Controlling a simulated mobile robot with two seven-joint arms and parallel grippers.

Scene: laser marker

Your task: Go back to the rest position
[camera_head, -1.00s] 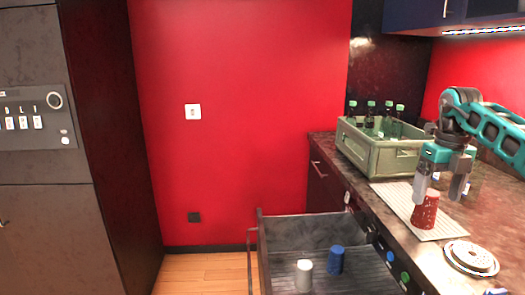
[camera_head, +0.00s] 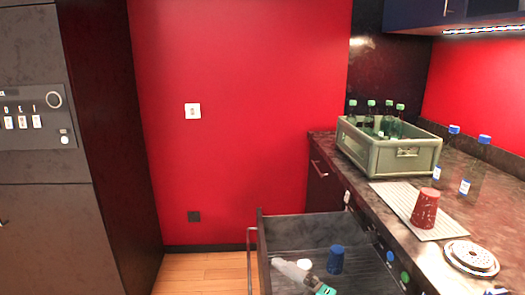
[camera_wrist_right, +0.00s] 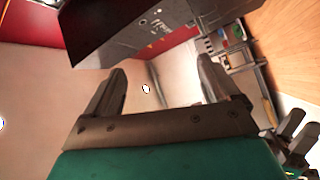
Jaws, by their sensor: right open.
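My right gripper (camera_head: 290,266) shows at the bottom of the head view, over the open drawer, with part of its teal body. In the right wrist view its two grey fingers (camera_wrist_right: 160,78) are apart with nothing between them. The red cup (camera_head: 425,208) stands upside down on the ribbed mat (camera_head: 395,197) on the counter, apart from the gripper. Two grey finger-like parts at the lower right of the wrist view look like my left gripper (camera_wrist_right: 294,133); their opening is unclear. The left gripper is not in the head view.
A green crate (camera_head: 400,160) with several bottles, two blue-capped bottles (camera_head: 470,180) and a round metal grate (camera_head: 471,258) are on the counter.

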